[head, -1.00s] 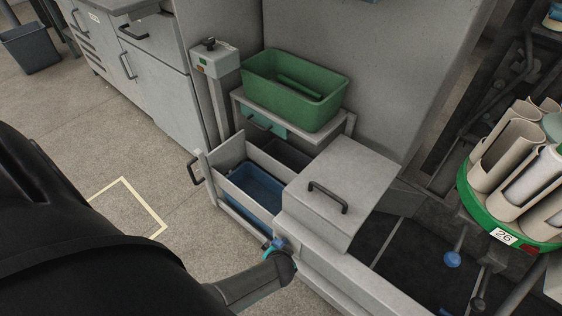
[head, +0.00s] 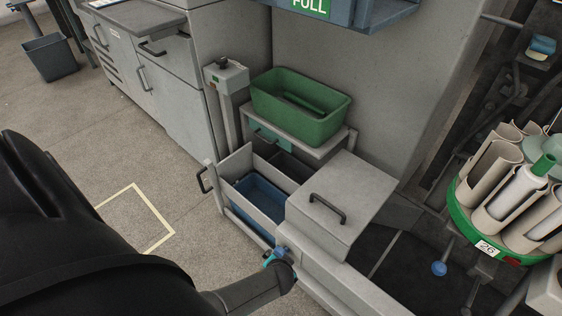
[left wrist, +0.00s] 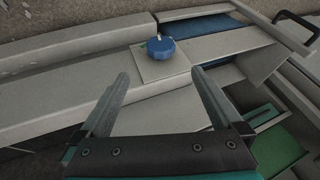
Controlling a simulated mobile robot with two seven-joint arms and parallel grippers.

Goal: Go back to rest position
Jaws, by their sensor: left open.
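My left gripper (left wrist: 161,76) is open and empty in the left wrist view, its two fingers spread apart. A blue round knob (left wrist: 161,48) on a square plate of the grey machine frame (left wrist: 95,85) shows just beyond and between the fingertips, apparently clear of them. In the head view, my dark left forearm comes in at the bottom and ends by the frame; a small blue and teal patch shows at its end, and the fingers cannot be made out there. My right gripper is not in view.
An open drawer with a blue bin (head: 262,196) is beside the lidded grey box (head: 340,205). A green tub (head: 300,106) stands on a shelf behind. A green-rimmed carousel (head: 462,218) with several tubes is at right.

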